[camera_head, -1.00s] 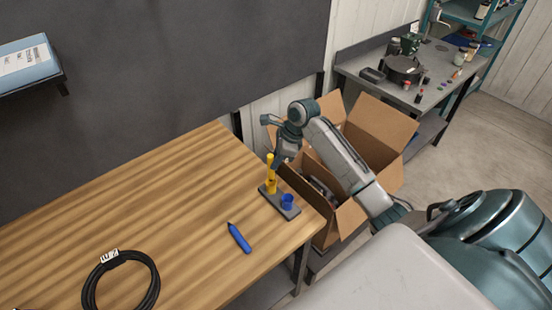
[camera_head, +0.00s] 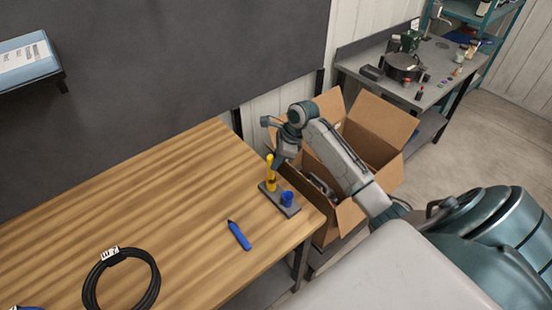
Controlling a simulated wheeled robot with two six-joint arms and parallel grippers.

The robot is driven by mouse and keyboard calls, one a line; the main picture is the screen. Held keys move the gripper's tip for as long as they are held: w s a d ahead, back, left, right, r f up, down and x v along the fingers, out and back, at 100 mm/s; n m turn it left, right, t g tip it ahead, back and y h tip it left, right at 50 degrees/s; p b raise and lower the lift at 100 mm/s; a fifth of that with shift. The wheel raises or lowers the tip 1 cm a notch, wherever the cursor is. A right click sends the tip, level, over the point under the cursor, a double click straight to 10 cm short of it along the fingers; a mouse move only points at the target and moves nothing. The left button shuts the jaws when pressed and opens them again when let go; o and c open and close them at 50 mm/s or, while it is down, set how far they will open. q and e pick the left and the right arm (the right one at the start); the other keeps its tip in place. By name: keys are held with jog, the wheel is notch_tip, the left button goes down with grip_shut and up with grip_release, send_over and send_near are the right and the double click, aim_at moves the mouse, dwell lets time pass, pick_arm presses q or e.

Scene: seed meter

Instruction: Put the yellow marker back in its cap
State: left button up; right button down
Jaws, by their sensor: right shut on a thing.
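The yellow marker (camera_head: 270,168) stands upright at the yellow cap (camera_head: 271,185) on a small dark holder (camera_head: 290,208) near the table's right edge. My right gripper (camera_head: 275,164) is shut on the yellow marker, reaching in from the right and above. From this angle I cannot tell how deep the marker sits in the cap. A blue cap (camera_head: 287,198) stands on the same holder, just right of the yellow cap. My left gripper is not in view.
A blue marker (camera_head: 239,235) lies on the wooden table (camera_head: 150,210). A coiled black cable (camera_head: 88,284) lies at the front left. An open cardboard box (camera_head: 385,120) stands beyond the table's right edge, beneath my right arm. The table's middle is clear.

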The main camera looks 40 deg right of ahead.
jog(key=shift+f, duration=0.4)
jog(key=shift+f, duration=0.35)
jog(key=shift+f, duration=0.75)
dwell(1.3)
jog(key=c, duration=1.2)
grip_release()
